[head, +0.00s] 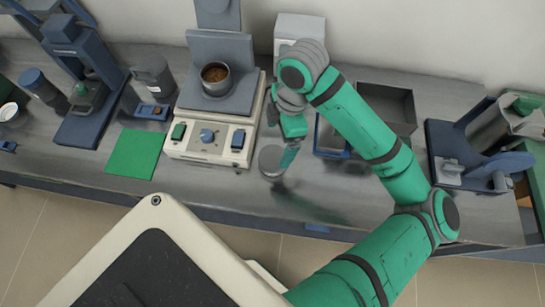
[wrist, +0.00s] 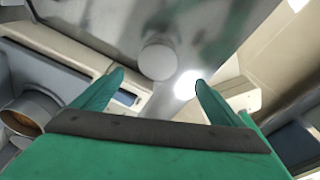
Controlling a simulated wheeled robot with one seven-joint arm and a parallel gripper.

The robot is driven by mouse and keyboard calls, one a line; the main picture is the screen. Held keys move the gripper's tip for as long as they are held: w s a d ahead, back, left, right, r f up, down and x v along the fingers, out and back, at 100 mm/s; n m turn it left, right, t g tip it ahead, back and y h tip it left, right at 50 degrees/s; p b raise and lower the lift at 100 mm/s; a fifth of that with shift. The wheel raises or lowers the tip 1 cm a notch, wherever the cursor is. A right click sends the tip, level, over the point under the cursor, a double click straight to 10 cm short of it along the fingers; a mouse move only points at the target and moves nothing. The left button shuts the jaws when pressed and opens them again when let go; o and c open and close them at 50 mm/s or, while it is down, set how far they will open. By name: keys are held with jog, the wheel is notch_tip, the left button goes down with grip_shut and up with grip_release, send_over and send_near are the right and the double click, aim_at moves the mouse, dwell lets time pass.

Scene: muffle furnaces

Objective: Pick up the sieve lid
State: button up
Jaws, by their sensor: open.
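A round grey disc, which looks like the sieve lid (head: 270,159), is at the front of the bench, just right of the beige machine. In the wrist view the lid (wrist: 157,62) shows as a small pale round shape ahead of and between the fingertips. I cannot tell whether a finger touches the lid.
The beige machine (head: 208,142) with knob and buttons stands left of my gripper, bearing a cup (head: 215,78) of brown material. A green mat (head: 133,154) lies further left. A blue-edged tray (head: 330,138) and a dark open box (head: 388,105) are to the right.

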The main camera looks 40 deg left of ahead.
aim_at(273, 157)
jog(key=shift+s+a+f, duration=0.15)
jog(key=shift+a+f, duration=0.05)
jog(key=shift+f, duration=1.4)
jog(key=shift+s+a+f, duration=0.1)
jog(key=shift+a+f, duration=0.05)
jog(key=shift+f, duration=1.4)
jog(key=shift+s+a+f, duration=0.15)
jog(key=shift+a+f, duration=0.05)
jog(key=shift+f, duration=1.4)
jog(key=c, duration=1.2)
